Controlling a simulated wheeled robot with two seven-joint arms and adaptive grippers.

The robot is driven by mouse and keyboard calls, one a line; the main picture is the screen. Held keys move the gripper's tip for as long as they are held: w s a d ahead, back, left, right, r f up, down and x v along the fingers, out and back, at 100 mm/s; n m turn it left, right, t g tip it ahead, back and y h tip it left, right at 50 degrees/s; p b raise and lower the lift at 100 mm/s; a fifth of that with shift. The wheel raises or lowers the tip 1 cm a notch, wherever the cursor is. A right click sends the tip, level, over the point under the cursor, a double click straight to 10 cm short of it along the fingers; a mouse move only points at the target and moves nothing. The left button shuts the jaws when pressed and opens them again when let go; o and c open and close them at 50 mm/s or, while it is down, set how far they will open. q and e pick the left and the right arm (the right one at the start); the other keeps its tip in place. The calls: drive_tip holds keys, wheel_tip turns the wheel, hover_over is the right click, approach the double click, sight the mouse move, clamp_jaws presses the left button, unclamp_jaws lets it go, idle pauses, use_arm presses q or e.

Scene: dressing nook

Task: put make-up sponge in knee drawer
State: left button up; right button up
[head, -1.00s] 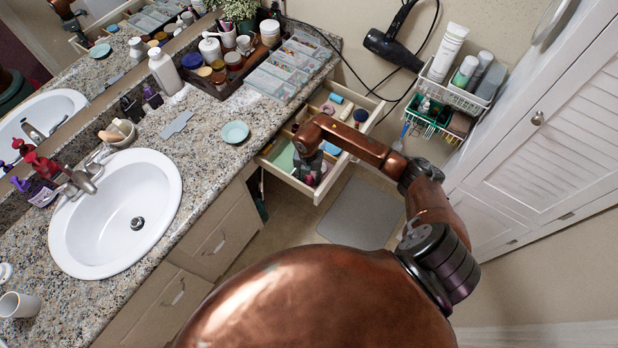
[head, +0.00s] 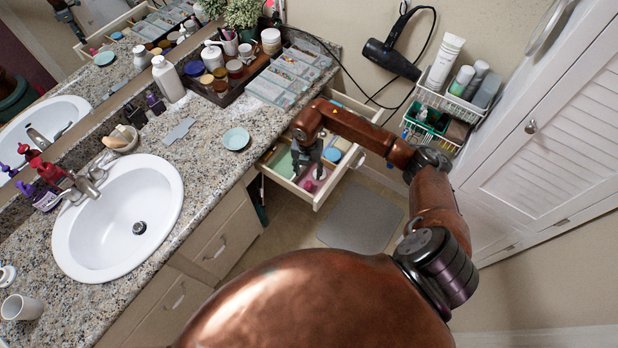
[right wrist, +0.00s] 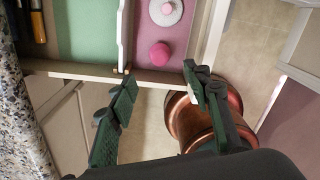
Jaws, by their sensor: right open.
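The knee drawer (head: 318,200) is pulled open under the counter, with lined compartments inside. A round pink make-up sponge (right wrist: 160,54) lies on the pink-lined compartment, close to the drawer's front wall. It also shows in the head view (head: 320,173), beside my right gripper. My right gripper (right wrist: 160,76) is open and empty, its fingers apart above the drawer's front edge, with the sponge just beyond the fingertips and not touched. In the head view the right gripper (head: 302,172) hangs over the drawer, hiding part of it. My left gripper is not in view.
A white disc with a pink centre (right wrist: 166,11) lies behind the sponge. A divider (right wrist: 123,35) separates the green-lined compartment (right wrist: 85,30). The counter holds a teal dish (head: 236,139), an organiser tray (head: 290,75) and a sink (head: 118,215). A wire rack (head: 445,103) hangs at right.

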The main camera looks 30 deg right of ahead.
drive_tip(key=shift+r, duration=1.1)
